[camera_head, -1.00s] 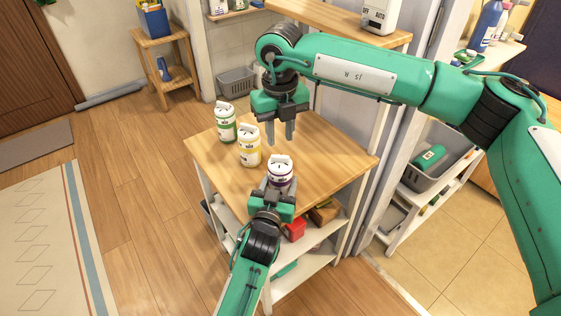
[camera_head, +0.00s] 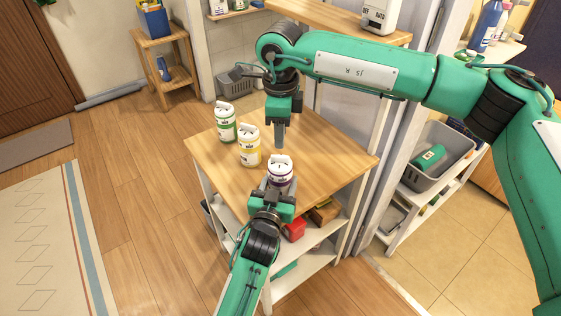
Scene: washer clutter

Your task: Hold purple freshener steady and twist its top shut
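The purple freshener (camera_head: 280,171), a white can with a purple band and a white top, stands upright near the front edge of the small wooden table (camera_head: 325,160). My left gripper (camera_head: 279,187) comes from the front with its fingers low around the can and appears shut on it; the finger contact is partly hidden. The can's top is uncovered. My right gripper (camera_head: 280,146) points straight down, above and behind the purple freshener, apart from it and empty. Its fingers line up one behind the other in this view, so their gap is hidden.
A yellow freshener (camera_head: 249,146) and a green freshener (camera_head: 225,122) stand to the left on the same table. A shelf post and a grey basket (camera_head: 437,158) are to the right. The right part of the tabletop is clear.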

